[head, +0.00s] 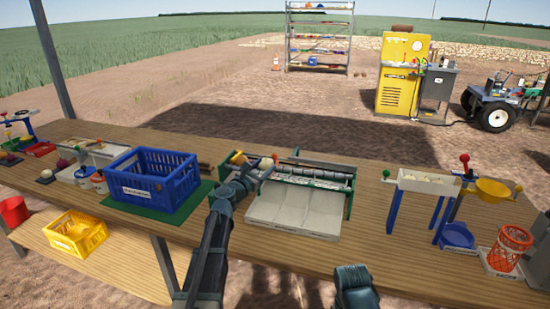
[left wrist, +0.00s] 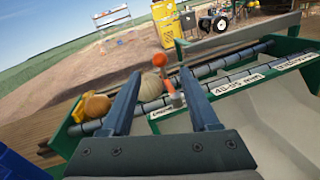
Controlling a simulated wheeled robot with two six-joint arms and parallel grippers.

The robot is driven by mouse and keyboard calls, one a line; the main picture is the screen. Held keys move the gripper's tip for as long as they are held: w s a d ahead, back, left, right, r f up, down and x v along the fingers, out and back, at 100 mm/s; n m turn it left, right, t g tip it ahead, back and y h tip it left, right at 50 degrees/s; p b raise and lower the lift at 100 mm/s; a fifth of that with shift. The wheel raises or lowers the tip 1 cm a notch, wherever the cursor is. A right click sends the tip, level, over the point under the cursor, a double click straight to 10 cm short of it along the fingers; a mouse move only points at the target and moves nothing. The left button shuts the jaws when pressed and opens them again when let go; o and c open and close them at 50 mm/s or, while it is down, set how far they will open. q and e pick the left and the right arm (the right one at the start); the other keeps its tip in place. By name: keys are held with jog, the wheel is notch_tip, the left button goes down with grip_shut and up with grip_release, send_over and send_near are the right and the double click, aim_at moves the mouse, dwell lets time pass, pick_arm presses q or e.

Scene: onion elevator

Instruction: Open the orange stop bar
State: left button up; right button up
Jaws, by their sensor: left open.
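In the head view the bar (head: 267,171) shows just right of my left gripper (head: 245,178). My left gripper (left wrist: 160,90) is open, its two fingers pointing toward the bar. The bar appears beyond the fingertips, between their lines; I cannot tell whether they touch.
The sorter's white trays (head: 290,212) face me, under its green-framed rollers (head: 318,178). A blue crate (head: 150,186) stands to the left on a green mat (head: 190,222). A white trough (head: 428,181) and red basket (head: 512,247) stand right. Bare wooden table (head: 375,235) lies between.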

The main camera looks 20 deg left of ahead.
aim_at(273, 158)
pick_arm(q)
jog(key=x, duration=0.8)
jog(key=shift+w, duration=0.1)
jog(key=shift+c, duration=0.2)
grip_shut()
dwell(1.1)
